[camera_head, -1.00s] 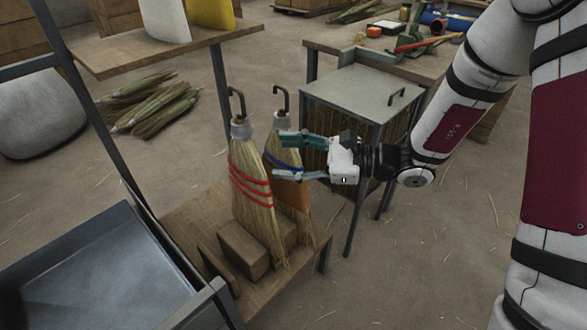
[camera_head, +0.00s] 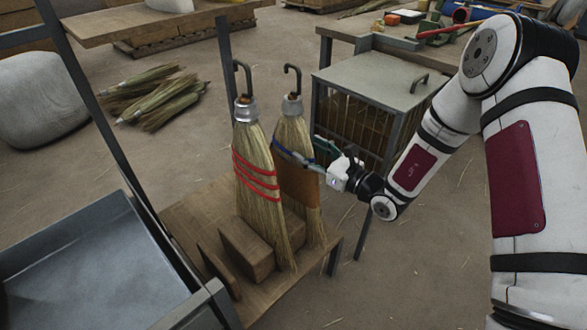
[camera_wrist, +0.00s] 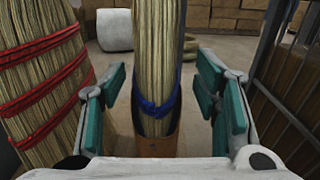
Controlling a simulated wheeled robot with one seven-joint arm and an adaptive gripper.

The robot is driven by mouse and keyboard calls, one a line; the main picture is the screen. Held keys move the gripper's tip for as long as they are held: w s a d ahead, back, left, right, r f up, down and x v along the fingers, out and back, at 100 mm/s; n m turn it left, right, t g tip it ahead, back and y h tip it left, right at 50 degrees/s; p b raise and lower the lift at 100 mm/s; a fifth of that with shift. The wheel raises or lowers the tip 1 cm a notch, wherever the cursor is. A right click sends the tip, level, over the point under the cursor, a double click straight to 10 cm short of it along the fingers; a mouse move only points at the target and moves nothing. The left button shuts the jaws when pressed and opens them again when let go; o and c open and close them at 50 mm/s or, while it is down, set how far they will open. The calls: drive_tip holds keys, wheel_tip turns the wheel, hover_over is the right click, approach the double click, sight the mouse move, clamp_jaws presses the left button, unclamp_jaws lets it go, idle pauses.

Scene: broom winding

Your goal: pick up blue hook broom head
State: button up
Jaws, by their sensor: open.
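The blue-banded broom head (camera_head: 297,172) stands upright on a low wooden stand, with a dark hook at its top and an orange-brown panel below the blue band. In the wrist view this broom head (camera_wrist: 158,60) rises between my two open fingers, and I see no contact on either side. My gripper (camera_head: 317,157) is open at the height of the blue band, on the right side of the broom head. In the wrist view my gripper (camera_wrist: 160,100) has its green pads spread left and right. Part of the far finger is hidden in the head view.
A red-banded broom head (camera_head: 257,180) stands close on the left, beside wooden blocks (camera_head: 245,248) on the stand (camera_head: 185,218). A metal-topped cage cabinet (camera_head: 370,82) stands close behind on the right. A grey metal tray (camera_head: 85,270) is at the front left.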

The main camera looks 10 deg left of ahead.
sight(292, 142)
drive_tip(key=shift+b+x, duration=1.05)
drive_tip(key=shift+x, duration=2.2)
drive_tip(key=shift+s+a+r, duration=0.1)
drive_tip(key=shift+s+a, duration=0.05)
drive_tip(key=shift+s, duration=0.05)
clamp_jaws()
